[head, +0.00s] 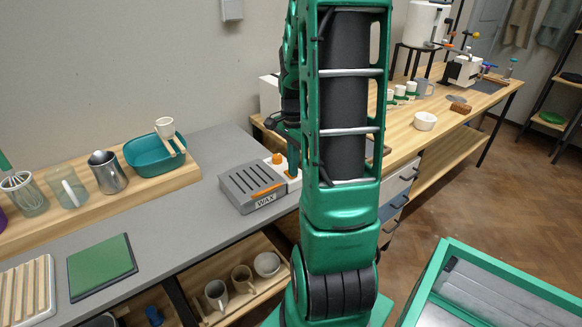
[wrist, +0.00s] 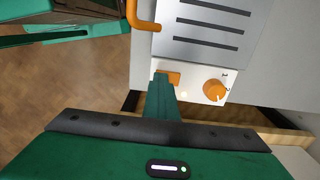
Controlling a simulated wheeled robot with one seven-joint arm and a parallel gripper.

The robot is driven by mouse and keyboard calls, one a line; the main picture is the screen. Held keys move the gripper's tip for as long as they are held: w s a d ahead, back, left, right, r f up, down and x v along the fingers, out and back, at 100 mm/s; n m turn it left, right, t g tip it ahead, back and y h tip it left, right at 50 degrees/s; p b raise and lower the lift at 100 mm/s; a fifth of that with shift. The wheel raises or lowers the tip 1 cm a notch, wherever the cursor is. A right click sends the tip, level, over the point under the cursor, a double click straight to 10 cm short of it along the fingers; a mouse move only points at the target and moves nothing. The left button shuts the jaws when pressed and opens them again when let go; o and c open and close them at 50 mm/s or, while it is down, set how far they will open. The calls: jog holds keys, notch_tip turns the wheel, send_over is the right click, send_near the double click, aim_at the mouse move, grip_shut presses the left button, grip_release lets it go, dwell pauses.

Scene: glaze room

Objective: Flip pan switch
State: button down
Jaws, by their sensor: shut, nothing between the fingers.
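The wax pan (head: 248,188) is a grey slotted box with an orange handle and a "WAX" label, on the grey counter in the head view. Its slotted top (wrist: 205,30) also fills the upper part of the wrist view. Its white control panel (wrist: 193,84) bears an orange pan switch (wrist: 174,77) and a round orange knob (wrist: 214,90) to the right. My gripper (wrist: 161,82) is shut and empty, its green fingertips right by the switch and partly covering it. I cannot tell whether they touch.
A wooden riser (head: 100,204) with a teal basin (head: 150,152), a steel pitcher (head: 106,172) and cups stands left of the pan. A green mat (head: 100,264) lies in front of it. A wooden table (head: 455,122) with small white vessels is beyond my arm.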

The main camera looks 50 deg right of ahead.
jog(key=shift+w+d+r, duration=0.15)
jog(key=shift+w, duration=0.5)
notch_tip(320, 180, up, 14)
dwell(0.5)
jog(key=shift+w, duration=0.1)
jog(key=s+a+f+n, duration=0.2)
jog(key=s+a+n, duration=0.5)
jog(key=a, duration=0.1)
jog(key=s+a+f+n, duration=0.3)
jog(key=s+a+n, duration=0.4)
jog(key=s+a, duration=0.1)
jog(key=shift+s+a+f, duration=0.2)
jog(key=shift+s+a, duration=0.1)
